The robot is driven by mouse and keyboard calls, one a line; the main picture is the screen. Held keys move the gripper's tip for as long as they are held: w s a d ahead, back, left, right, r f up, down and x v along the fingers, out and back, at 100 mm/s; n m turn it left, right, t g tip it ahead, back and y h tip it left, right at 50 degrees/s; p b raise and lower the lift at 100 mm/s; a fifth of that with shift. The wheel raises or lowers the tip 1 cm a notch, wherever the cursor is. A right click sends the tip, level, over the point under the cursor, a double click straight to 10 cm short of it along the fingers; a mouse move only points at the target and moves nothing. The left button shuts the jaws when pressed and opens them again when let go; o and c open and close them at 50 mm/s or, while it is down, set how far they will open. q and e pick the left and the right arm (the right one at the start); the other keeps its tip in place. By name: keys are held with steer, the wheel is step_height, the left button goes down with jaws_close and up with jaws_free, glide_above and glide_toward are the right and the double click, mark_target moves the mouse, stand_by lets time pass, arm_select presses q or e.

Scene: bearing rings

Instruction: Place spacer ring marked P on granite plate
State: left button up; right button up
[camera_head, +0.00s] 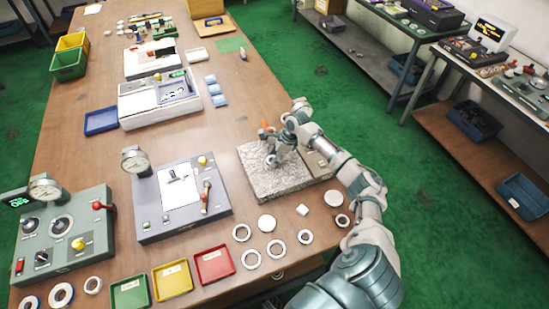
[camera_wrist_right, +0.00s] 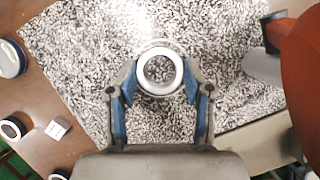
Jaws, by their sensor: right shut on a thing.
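The speckled grey granite plate (camera_head: 267,183) lies on the wooden table in the head view, and it fills much of the right wrist view (camera_wrist_right: 75,60). My right gripper (camera_head: 270,158) is over the plate, pointing down. In the right wrist view its blue-padded fingers (camera_wrist_right: 160,85) are shut on a pale spacer ring (camera_wrist_right: 160,91). The ring's hole shows granite through it. I cannot tell whether the ring touches the plate, and no letter is readable on it. My left gripper is not in view.
Several loose rings (camera_head: 251,259) and a white disc (camera_head: 266,222) lie in front of the plate. Red (camera_head: 230,278), yellow and green trays stand at the front edge. A grey gauge box (camera_head: 150,225) stands left of the plate. An orange-red part (camera_wrist_right: 300,60) is close by in the wrist view.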

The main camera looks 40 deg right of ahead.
steer(key=o, duration=1.1)
steer(key=shift+d, duration=0.1)
steer(key=shift+o, duration=1.2)
steer(key=shift+d+f, duration=0.1)
steer(key=shift+d, duration=0.15)
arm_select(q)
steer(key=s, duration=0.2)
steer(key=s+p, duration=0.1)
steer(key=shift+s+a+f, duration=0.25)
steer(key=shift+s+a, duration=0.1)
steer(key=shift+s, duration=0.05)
arm_select(e)
steer(key=v, duration=1.2)
steer(key=shift+a, duration=0.1)
